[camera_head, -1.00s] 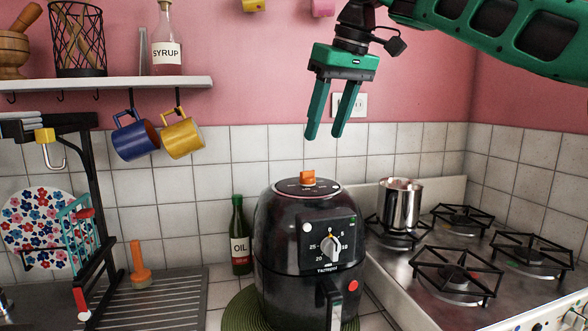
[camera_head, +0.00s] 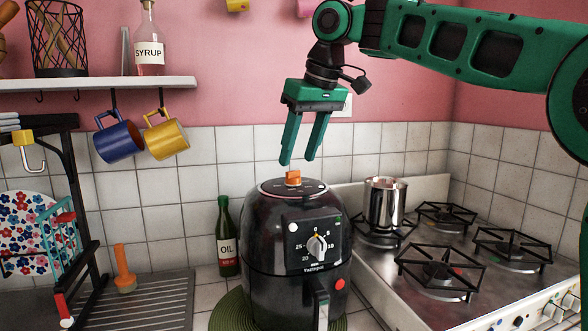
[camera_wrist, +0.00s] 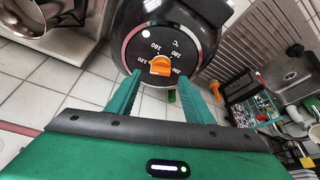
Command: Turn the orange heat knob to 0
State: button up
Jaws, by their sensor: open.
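The orange heat knob (camera_head: 293,178) sits on the top of a black air fryer (camera_head: 268,222). In the wrist view the orange knob (camera_wrist: 160,66) is on a black dial face with white numbers around it, some of them hard to read. My gripper (camera_head: 297,161) is open and empty, pointing down just above the knob. In the wrist view its two green fingers (camera_wrist: 160,108) are spread, with the knob beyond the tips and between their lines. A separate white timer knob (camera_head: 317,246) is on the fryer's front.
A gas stove (camera_head: 450,250) with a metal pot (camera_head: 385,203) is to the right. An oil bottle (camera_head: 227,238) stands left of the fryer. Blue (camera_head: 119,141) and yellow (camera_head: 166,138) mugs hang under a shelf (camera_head: 90,84). A dish rack (camera_head: 75,220) is at far left.

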aim_at(294, 171)
jog(key=shift+x, duration=2)
jog(key=shift+d, duration=0.1)
jog(key=c, duration=1)
